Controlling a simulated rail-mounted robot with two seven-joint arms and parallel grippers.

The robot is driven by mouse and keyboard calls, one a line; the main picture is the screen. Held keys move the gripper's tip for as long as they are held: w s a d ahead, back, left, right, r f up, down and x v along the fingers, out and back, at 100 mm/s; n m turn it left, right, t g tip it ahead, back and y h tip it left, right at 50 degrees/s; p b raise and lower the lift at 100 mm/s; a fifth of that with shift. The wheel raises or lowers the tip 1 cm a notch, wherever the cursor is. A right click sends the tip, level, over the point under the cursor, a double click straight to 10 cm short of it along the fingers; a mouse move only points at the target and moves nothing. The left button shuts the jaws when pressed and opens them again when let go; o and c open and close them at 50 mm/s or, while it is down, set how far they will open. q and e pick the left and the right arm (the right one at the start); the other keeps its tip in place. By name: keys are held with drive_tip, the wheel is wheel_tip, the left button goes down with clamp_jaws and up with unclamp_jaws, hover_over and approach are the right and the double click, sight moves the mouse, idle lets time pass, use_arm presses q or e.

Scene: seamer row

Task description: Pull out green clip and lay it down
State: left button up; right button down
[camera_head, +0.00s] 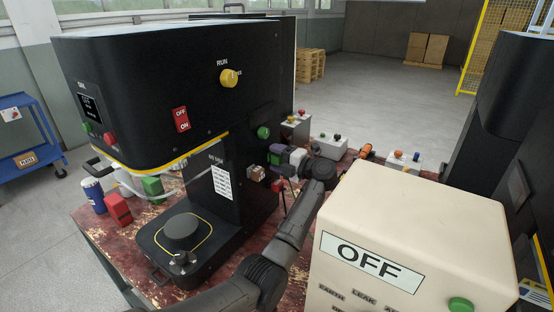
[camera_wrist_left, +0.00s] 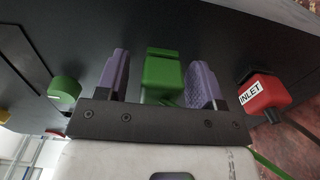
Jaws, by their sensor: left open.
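The green clip (camera_wrist_left: 163,72) shows in the left wrist view on the side of the black machine. My left gripper (camera_head: 280,157) is open at that side in the head view. In the wrist view its two purple fingers stand on either side of the clip, with gaps visible between finger and clip. The clip's lower end is partly hidden behind the gripper's black mount. In the head view the clip is mostly hidden by the gripper and too small to make out surely. My right gripper is not in view.
A round green knob (camera_wrist_left: 65,88) and a red block labelled INLET (camera_wrist_left: 265,93) flank the gripper. The black machine (camera_head: 160,80) stands on a worn red table (camera_head: 125,250). A cream box marked OFF (camera_head: 425,220) is close right of my left arm. Small button boxes (camera_head: 328,146) stand behind.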

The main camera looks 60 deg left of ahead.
use_arm(q)
clamp_jaws()
idle(0.7)
drive_tip(key=shift+w+d, duration=0.1)
drive_tip(key=shift+p+v, duration=0.4)
drive_tip(key=shift+v, duration=2.4)
drive_tip(key=shift+d, duration=0.1)
